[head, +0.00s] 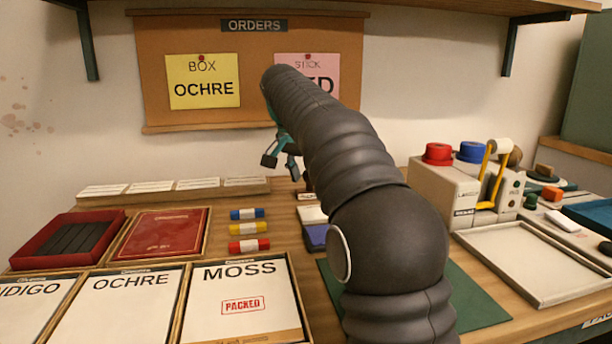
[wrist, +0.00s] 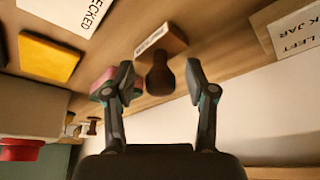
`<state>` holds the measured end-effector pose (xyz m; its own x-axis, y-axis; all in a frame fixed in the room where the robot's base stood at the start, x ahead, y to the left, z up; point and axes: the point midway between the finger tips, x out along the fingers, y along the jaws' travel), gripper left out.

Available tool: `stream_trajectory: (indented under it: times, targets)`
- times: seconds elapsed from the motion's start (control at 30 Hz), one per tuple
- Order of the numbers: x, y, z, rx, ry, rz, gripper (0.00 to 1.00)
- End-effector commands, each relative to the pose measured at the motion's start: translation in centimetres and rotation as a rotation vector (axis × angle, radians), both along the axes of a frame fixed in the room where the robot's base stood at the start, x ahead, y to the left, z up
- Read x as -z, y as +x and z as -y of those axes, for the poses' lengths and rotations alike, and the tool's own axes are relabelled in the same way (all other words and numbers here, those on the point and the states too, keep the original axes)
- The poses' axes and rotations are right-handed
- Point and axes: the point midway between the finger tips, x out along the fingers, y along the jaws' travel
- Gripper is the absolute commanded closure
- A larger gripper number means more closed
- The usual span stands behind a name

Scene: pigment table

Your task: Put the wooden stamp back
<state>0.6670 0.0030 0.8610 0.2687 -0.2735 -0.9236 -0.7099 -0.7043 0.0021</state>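A stamp with a wooden block (wrist: 166,40) and a dark rounded handle (wrist: 159,80) stands in the wrist view, its handle between and beyond my fingertips. The block has a small white label that I cannot read. My gripper (wrist: 157,80) is open, with a gap on both sides of the handle, and I see no contact. In the head view my gripper (head: 281,159) hangs above the back of the table, below the orders board. My arm covers most of the area around the stamp there.
In the wrist view, a pink-red block (wrist: 104,84) is beside the left finger, and a yellow pad (wrist: 48,57) lies further left. The head view shows framed sheets, a MOSS sheet (head: 243,289) marked PACKED, a red tray (head: 66,240), and an empty white tray (head: 530,262) at right.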

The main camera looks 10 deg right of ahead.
Motion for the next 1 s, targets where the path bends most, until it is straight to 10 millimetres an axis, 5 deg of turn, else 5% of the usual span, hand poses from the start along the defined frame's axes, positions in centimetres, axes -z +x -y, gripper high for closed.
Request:
stream_trajectory:
  times: [0.37,0.8,1.0]
  targets:
    - [-1.1,-0.1,-0.2,-0.001,0.0,0.003,0.44]
    - [-8.7,-2.3,-2.5,-0.002,0.0,0.002,0.44]
    - [-10.8,-2.9,-3.1,-0.001,0.0,0.0,0.44]
